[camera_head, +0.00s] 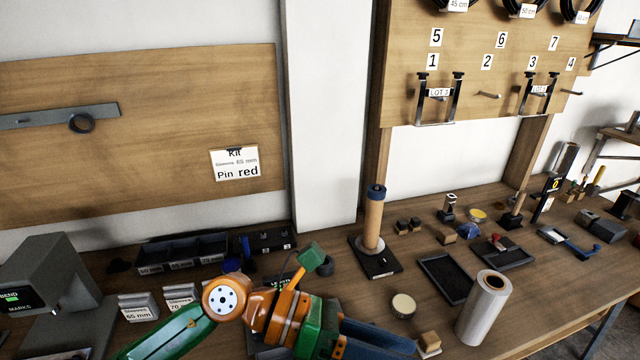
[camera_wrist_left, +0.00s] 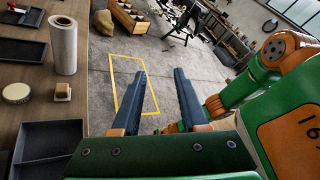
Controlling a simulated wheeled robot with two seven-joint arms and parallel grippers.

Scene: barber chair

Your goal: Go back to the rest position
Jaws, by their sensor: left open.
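My left gripper (camera_head: 400,345) is at the bottom middle of the head view, past the table's front area, with its dark blue fingers pointing right. It also shows in the left wrist view (camera_wrist_left: 158,75), where the two fingers stand apart with nothing between them and the floor behind. The left forearm is green and orange and comes in low from the left. My right gripper does not show in either view. Green and orange arm parts of mine fill the right of the left wrist view.
A grey bending machine (camera_head: 45,285) stands left. Floor with a yellow outline (camera_wrist_left: 113,57) is clear.

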